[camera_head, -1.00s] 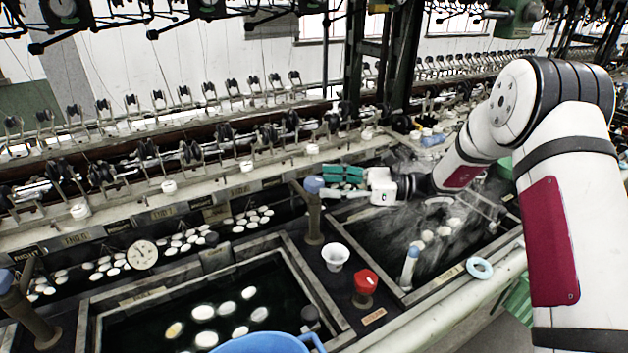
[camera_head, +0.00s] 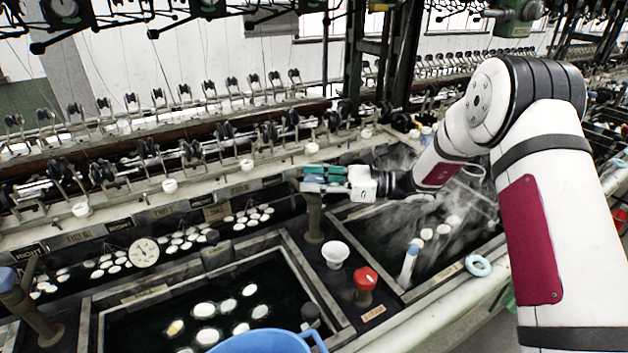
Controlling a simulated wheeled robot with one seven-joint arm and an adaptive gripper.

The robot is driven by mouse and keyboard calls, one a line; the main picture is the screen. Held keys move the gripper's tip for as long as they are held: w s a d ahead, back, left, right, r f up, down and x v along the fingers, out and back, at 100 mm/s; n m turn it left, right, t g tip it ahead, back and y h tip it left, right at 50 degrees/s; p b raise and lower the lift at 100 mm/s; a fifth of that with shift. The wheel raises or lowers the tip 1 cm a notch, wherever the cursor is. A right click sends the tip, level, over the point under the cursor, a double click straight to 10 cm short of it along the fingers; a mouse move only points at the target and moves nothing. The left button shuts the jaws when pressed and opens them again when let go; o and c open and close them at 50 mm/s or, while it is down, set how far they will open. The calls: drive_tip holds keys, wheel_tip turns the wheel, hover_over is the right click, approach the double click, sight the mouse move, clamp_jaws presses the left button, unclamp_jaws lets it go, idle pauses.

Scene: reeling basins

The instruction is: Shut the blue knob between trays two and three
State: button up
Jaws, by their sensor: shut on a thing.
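A blue knob (camera_head: 313,179) tops a brown upright post (camera_head: 314,215) on the divider between the dark front basin and the steaming basin at the right. My gripper (camera_head: 322,178) reaches in from the right with its green fingers around the knob. It is shut on the knob, and the fingers hide much of it. Another blue-topped post (camera_head: 8,281) stands at the far left.
A white cup (camera_head: 335,254) and a red knob (camera_head: 366,281) stand on the divider close below the gripper. A blue tub (camera_head: 262,342) is at the front. A round dial (camera_head: 144,252) stands at the left.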

drive_tip(key=shift+m+t+p, duration=0.3)
drive_tip(key=shift+t, duration=0.1)
drive_tip(key=m+t+p, duration=0.1)
drive_tip(key=t+p, duration=0.1)
drive_tip(key=m+t+h+p, duration=0.1)
drive_tip(key=m+t+p, duration=0.1)
drive_tip(key=t, duration=0.1)
drive_tip(key=shift+s+r, duration=0.2)
drive_tip(key=m+t+h+p, duration=0.2)
drive_tip(key=m+t+p, duration=0.1)
drive_tip(key=shift+f+t+p, duration=0.1)
drive_tip(key=shift+t+p, duration=0.25)
drive_tip(key=shift+t, duration=0.05)
drive_tip(key=shift+w+m+t+h+p, duration=0.15)
drive_tip(key=shift+m+t+h+p, duration=0.55)
drive_tip(key=shift+t+p, duration=0.2)
drive_tip(key=shift+w+f, duration=0.1)
drive_tip(key=o, duration=1.2)
drive_tip(key=shift+c, duration=0.2)
